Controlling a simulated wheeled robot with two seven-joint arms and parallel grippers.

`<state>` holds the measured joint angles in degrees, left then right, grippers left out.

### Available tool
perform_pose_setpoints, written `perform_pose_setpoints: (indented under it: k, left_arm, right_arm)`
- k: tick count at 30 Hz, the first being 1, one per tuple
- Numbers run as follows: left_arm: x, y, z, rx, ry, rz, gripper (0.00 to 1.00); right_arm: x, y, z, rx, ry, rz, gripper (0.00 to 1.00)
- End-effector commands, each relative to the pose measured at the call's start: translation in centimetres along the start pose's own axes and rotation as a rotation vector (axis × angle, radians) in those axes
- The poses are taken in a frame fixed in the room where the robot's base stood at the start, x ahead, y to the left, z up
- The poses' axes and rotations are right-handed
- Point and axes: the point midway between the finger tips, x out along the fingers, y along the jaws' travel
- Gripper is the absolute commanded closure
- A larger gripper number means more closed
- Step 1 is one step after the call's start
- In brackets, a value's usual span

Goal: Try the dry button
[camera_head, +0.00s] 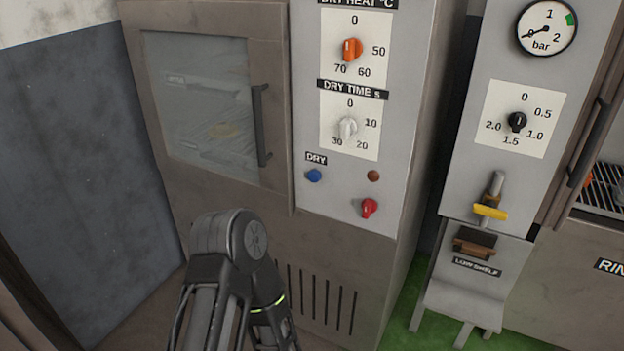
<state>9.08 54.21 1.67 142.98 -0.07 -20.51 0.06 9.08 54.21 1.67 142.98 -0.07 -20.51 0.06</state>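The blue button (314,175) sits directly under the black "DRY" label (316,159) on the grey control panel of the drying cabinet. Nothing covers it and nothing touches it. I cannot tell whether it is pressed in. A dark brownish-red round lamp or button (373,176) is to its right and looks unlit. A red knob (369,208) is below that. Above are the white dry time knob (347,127) and the orange dry heat knob (351,49). One of my arms shows at the bottom left, below the button. Neither gripper's fingers are in view.
A closed cabinet door with a window (203,98) and dark vertical handle (260,125) is left of the panel. At right, another unit has a pressure gauge (546,27), black knob (517,122), yellow-handled valve (491,211) and low shelf (464,302). Space before the panel is clear.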

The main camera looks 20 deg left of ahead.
Motion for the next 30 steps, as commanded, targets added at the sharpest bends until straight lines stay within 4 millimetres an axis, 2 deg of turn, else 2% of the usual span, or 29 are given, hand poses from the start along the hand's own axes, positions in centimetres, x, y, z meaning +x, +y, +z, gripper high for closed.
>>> perform_pose_setpoints:
  k: [5, 30]
  left_arm:
    - [0.00, 0.00, 0.00, 0.000, 0.000, 0.000, 1.00]
    - [0.00, 0.00, 0.00, 0.000, 0.000, 0.000, 1.00]
  right_arm:
    - [0.00, 0.00, 0.00, 0.000, 0.000, 0.000, 0.64]
    - [0.00, 0.00, 0.00, 0.000, 0.000, 0.000, 0.64]
